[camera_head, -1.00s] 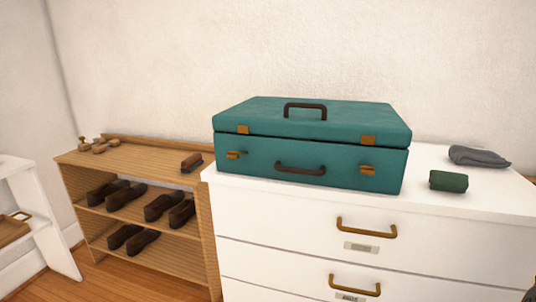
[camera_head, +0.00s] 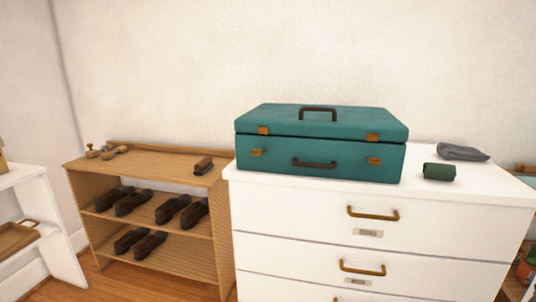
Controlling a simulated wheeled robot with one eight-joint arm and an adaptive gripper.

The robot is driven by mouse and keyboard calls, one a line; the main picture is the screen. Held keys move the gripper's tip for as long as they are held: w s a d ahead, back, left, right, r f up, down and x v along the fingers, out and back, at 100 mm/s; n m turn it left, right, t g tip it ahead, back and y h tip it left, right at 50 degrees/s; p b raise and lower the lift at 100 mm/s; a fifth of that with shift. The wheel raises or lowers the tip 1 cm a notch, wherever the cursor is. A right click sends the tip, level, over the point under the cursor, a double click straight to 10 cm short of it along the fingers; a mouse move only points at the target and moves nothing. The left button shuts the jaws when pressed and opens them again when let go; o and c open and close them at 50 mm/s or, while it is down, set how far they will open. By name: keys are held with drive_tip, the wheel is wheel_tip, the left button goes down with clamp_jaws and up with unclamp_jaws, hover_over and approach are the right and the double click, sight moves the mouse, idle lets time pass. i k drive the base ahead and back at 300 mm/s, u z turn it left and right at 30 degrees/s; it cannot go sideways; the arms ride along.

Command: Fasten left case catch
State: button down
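A teal case (camera_head: 320,145) with its lid down sits on top of the white chest of drawers (camera_head: 320,212). A dark handle (camera_head: 318,114) is on its lid and another (camera_head: 314,163) on its front. The left catch (camera_head: 256,153) is a brass piece on the front, below a brass plate (camera_head: 263,130) on the lid; the two are apart. The right catch (camera_head: 374,160) likewise sits below its lid plate (camera_head: 372,137), with a gap between. My gripper is not in view.
A wooden shoe rack (camera_head: 150,165) with several dark shoes and a brush (camera_head: 203,165) stands left of the chest. A green roll (camera_head: 439,172) and a grey cloth (camera_head: 462,152) lie right of the case. White shelving (camera_head: 35,190) stands at far left.

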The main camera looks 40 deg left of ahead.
sight(256, 152)
drive_tip(key=z, duration=0.3)
drive_tip(key=k, duration=2.95)
drive_tip(key=u, duration=1.2)
drive_tip(key=i, duration=1.45)
